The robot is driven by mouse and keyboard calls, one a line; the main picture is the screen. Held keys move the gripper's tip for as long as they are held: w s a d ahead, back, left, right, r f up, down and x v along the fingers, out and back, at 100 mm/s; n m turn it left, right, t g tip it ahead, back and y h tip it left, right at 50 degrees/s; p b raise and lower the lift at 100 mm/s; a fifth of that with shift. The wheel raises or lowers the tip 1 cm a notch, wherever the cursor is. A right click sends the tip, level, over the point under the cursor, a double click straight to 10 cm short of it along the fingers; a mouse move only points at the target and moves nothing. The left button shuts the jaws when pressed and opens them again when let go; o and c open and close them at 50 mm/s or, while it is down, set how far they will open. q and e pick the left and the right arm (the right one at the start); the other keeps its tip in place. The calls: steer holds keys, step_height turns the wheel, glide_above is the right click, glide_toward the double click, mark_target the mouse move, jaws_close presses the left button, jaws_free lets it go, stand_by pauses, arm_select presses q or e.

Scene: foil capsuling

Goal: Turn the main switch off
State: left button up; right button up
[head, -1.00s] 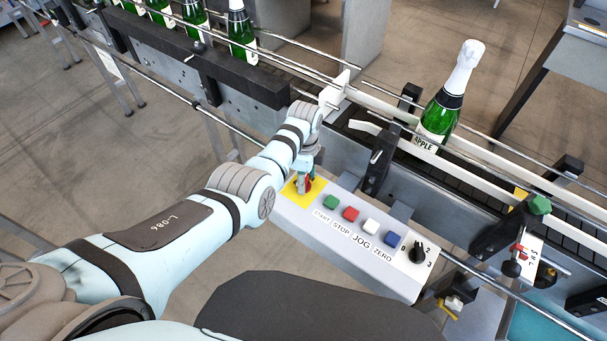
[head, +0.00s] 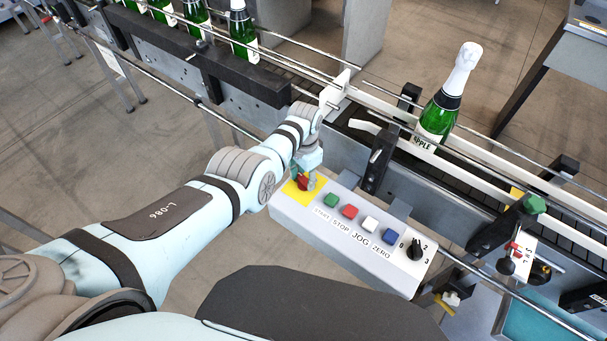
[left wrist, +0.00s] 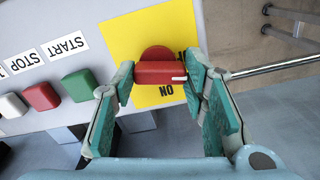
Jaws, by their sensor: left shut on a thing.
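The main switch (head: 303,183) is a red rotary knob on a yellow plate at the left end of the control box. In the left wrist view its red handle (left wrist: 157,72) lies level across the picture, with a white mark at its right end. An upside-down ON label shows below the handle; another label at the right is mostly hidden by a finger. My left gripper (head: 309,171) is at the switch, shut on the handle end to end, with a teal finger at each end in the left wrist view (left wrist: 159,82). My right gripper is not in view.
The control box (head: 340,235) also carries green, red, white and blue buttons and a black selector knob (head: 415,248), close to the right of the switch. Behind it runs a conveyor with rails and a green bottle (head: 437,118). Several bottles stand at the upper left.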

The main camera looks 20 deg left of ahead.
mark_target(304, 178)
arm_select(q)
steer(key=shift+w+r+n, duration=0.1)
steer(key=shift+n, duration=1.4)
steer(key=o, duration=1.2)
steer(key=shift+c, duration=0.2)
step_height(304, 178, up, 12)
